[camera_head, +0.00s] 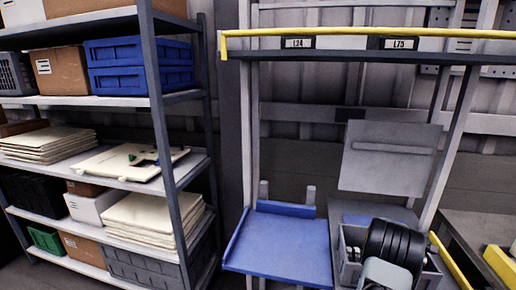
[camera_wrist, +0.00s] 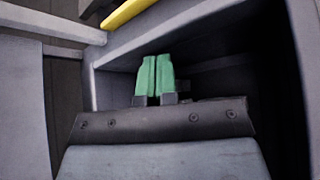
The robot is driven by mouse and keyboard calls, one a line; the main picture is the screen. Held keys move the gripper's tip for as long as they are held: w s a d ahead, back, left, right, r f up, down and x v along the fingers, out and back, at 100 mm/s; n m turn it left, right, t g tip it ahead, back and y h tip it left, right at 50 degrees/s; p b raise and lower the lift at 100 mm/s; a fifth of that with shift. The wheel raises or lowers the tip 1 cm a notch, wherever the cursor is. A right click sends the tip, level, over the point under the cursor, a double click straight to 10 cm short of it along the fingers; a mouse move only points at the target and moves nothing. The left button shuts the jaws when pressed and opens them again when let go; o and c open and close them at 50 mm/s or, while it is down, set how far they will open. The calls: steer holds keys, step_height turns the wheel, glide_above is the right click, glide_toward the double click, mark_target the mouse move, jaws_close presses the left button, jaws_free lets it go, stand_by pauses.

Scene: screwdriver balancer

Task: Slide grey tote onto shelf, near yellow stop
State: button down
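The grey tote (camera_head: 349,272) is at the lower right in the head view, right of a blue surface (camera_head: 282,247). My black and grey arm covers much of it and hides my gripper there. In the wrist view my gripper (camera_wrist: 155,78) has green fingers pressed side by side, with nothing visible between them. They show in front of a dark hollow with a grey rim (camera_wrist: 200,28), which looks like the tote; contact cannot be told. A yellow strip, likely the stop (camera_head: 450,262), runs along the tote's right side. It also shows beyond the rim in the wrist view (camera_wrist: 126,12).
A loaded shelf rack (camera_head: 158,110) with boxes, blue totes (camera_head: 140,66) and stacked sheets stands at left. A yellow-edged upper shelf (camera_head: 360,57) with labels crosses above. A grey panel (camera_head: 388,158) hangs behind the tote. The blue surface is bare.

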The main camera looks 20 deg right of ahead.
steer(key=shift+s+d, duration=3.4)
steer(key=shift+d, duration=1.3)
step_height(320, 180, up, 15)
steer(key=w+a+p, duration=0.1)
steer(key=a+p, duration=0.1)
steer(key=p, duration=0.7)
steer(key=shift+w, duration=0.3)
steer(key=shift+a, duration=0.1)
